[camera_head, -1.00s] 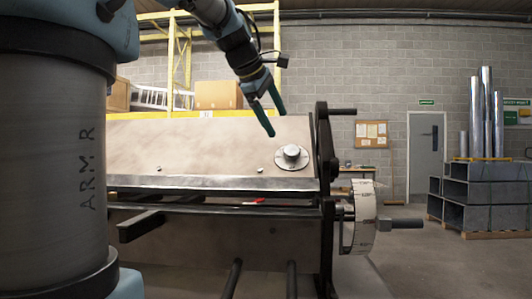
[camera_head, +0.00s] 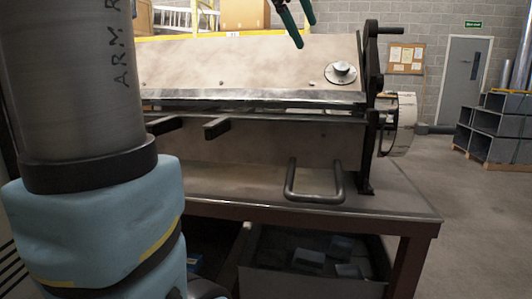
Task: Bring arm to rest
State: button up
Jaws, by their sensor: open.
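My gripper (camera_head: 297,22) shows at the top edge of the head view, cut off by the frame. Its two green fingers point down and stand apart, with nothing between them. It hangs in the air in front of the top of the bending machine's slanted grey panel (camera_head: 240,65), up and to the left of the round knob (camera_head: 341,72). The rest of the gripper and wrist is out of view. My own large arm link fills the left side.
The bending machine stands on a workbench (camera_head: 390,207) with a U-shaped handle (camera_head: 315,190) at its front. A dial wheel (camera_head: 402,124) sits at its right end. A bin (camera_head: 310,280) is below the bench. Stacked ducts (camera_head: 495,125) stand at right; the floor between is clear.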

jog(key=s+a+f+m+g+y+p, duration=0.1)
jog(key=s+a+f+m, duration=0.1)
jog(key=f, duration=0.8)
jog(key=s+a+f+m+g+y+p, duration=0.1)
jog(key=s+a+f+m+y+p, duration=0.1)
jog(key=a+f, duration=0.4)
jog(key=s+a+f+m+g+y+p, duration=0.2)
jog(key=s+a+f+m, duration=0.2)
jog(key=f, duration=1.1)
jog(key=shift+s+a+f, duration=0.3)
jog(key=shift+s+a, duration=0.05)
jog(key=shift+o, duration=0.7)
jog(key=s+a+f+m+g, duration=0.1)
jog(key=s+a+f+m, duration=0.2)
jog(key=s+f, duration=0.3)
jog(key=shift+s+m+y+p, duration=0.3)
jog(key=shift+s+y+p, duration=0.1)
jog(key=shift+s, duration=0.35)
